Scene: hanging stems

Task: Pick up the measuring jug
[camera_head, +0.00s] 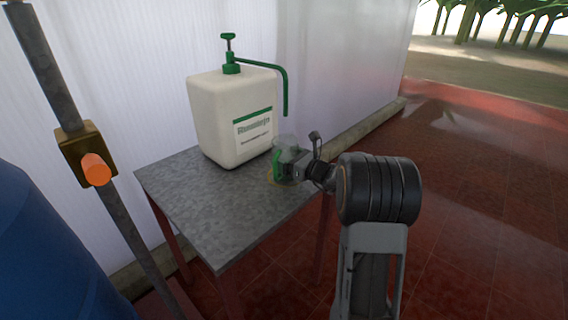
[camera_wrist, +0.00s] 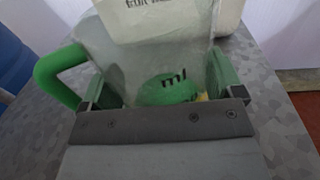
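The measuring jug (camera_wrist: 150,60) is clear, with a green handle (camera_wrist: 58,75) on its left and a green patch marked "ml" on its front in the wrist view. In the head view the jug (camera_head: 285,143) is at the right corner of the grey table, partly hidden by my gripper (camera_head: 288,166). In the wrist view my gripper (camera_wrist: 160,92) has one green-padded finger on each side of the jug's body. The fingers are spread and very close to its walls. I cannot tell whether they press on it. The jug's base is hidden in the wrist view.
A large white container (camera_head: 235,115) with a green pump and spout stands behind the jug on the grey table (camera_head: 215,205). A blue barrel (camera_head: 45,255) and a metal post with an orange knob (camera_head: 97,170) are at the left. Open tiled floor lies right.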

